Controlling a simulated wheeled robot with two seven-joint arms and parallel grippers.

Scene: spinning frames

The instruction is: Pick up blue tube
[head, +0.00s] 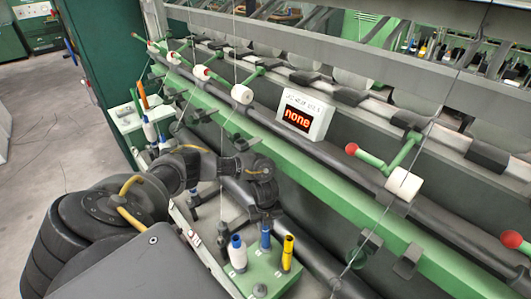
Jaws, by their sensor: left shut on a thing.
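My left gripper (264,214) reaches in from the left over the small green tray (262,272) at the front of the machine. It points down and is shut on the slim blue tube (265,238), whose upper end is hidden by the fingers. The tube is upright above the tray, at its back edge. I cannot tell whether its lower end touches the tray. My right gripper is not in view.
A white spool with a blue top (237,254) and a yellow tube (287,254) stand close by on the tray. A green rail (320,195) with white rollers runs behind. Thin threads hang near the gripper.

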